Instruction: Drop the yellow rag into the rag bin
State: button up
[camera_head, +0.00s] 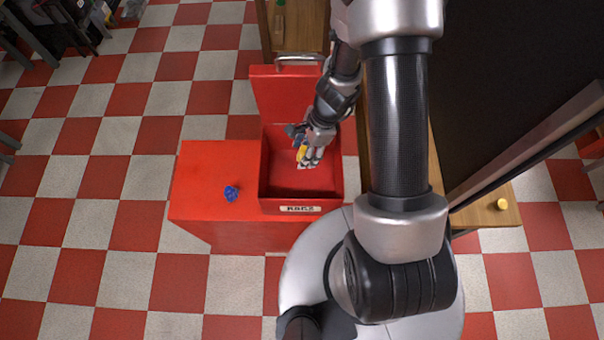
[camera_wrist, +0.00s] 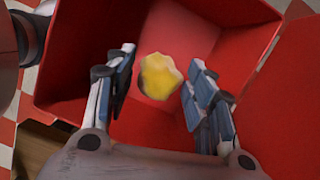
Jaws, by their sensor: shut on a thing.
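A bit of the rag (camera_head: 302,151) also shows at the fingers in the head view. The rag bin (camera_head: 277,192) is an open red box labelled "RAGS", with its lid (camera_head: 278,96) raised at the back. My gripper and the rag are over the bin's opening, toward its right side. In the wrist view, the red bin walls surround the rag. The exact height above the bin floor is hard to tell.
A blue crumpled rag (camera_head: 231,193) lies on the red cabinet top (camera_head: 197,207) left of the bin. A wooden bench (camera_head: 481,214) at right bears a small yellow round thing (camera_head: 501,204). A dark upright panel (camera_head: 520,80) stands at the right.

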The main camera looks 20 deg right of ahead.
jog(key=shift+f, duration=0.25)
jog(key=o, duration=1.2)
jog(key=shift+c, duration=0.2)
jog(key=v, duration=1.2)
